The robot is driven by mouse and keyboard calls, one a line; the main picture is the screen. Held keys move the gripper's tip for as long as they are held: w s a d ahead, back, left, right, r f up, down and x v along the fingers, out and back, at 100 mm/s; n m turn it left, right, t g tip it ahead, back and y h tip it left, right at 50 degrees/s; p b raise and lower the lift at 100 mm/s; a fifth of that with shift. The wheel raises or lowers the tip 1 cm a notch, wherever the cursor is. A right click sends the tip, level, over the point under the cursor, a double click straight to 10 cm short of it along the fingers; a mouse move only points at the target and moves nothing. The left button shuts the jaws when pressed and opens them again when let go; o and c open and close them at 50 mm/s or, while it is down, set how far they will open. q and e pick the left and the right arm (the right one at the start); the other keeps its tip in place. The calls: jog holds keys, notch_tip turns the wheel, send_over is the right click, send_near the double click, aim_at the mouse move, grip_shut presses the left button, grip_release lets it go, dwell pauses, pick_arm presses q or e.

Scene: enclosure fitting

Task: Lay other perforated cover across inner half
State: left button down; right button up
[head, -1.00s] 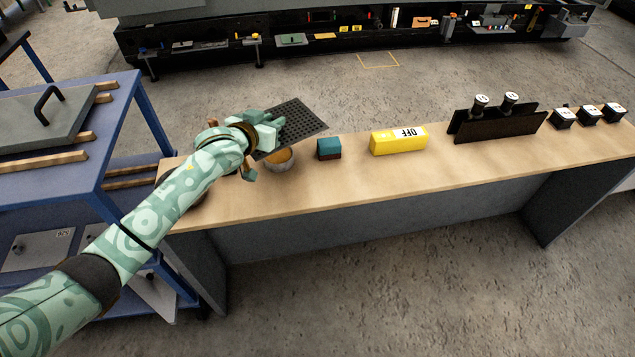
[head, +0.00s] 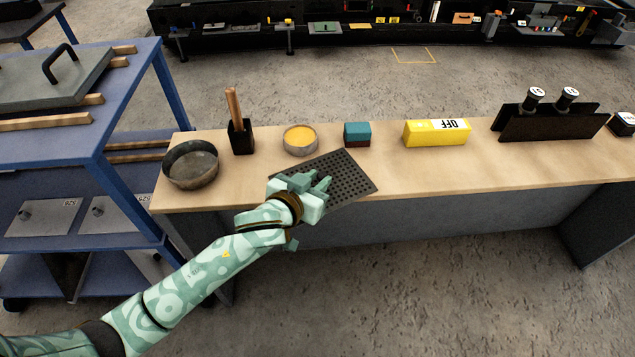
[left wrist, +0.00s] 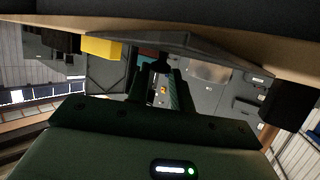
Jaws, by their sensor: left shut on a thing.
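In the head view my left gripper (head: 318,187) is shut on a dark perforated cover (head: 347,180), gripping it near its left edge. The cover is a flat plate with rows of small holes. It shows over the front edge of the wooden bench; whether it touches the bench top cannot be told. In the left wrist view the gripper fingers (left wrist: 160,88) reach to a dark plate (left wrist: 185,43) near the bench's edge. No enclosure with an inner half can be made out. My right gripper is not in view.
The bench (head: 420,175) holds a round metal pan (head: 191,168), a black holder (head: 241,138) with wooden handles, a bowl of orange stuff (head: 300,138), a teal block (head: 357,132), a yellow box (head: 436,133) and a black rack (head: 545,123). A blue shelf cart (head: 120,170) stands left.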

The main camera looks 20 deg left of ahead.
pick_arm(q)
jog(key=shift+w, duration=0.1)
jog(key=c, duration=1.2)
grip_release()
jog(key=shift+c, duration=0.2)
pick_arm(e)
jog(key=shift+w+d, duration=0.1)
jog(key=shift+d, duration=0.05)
pick_arm(q)
jog(key=p+v, duration=0.5)
jog(key=v, duration=0.7)
jog(key=shift+p, duration=0.3)
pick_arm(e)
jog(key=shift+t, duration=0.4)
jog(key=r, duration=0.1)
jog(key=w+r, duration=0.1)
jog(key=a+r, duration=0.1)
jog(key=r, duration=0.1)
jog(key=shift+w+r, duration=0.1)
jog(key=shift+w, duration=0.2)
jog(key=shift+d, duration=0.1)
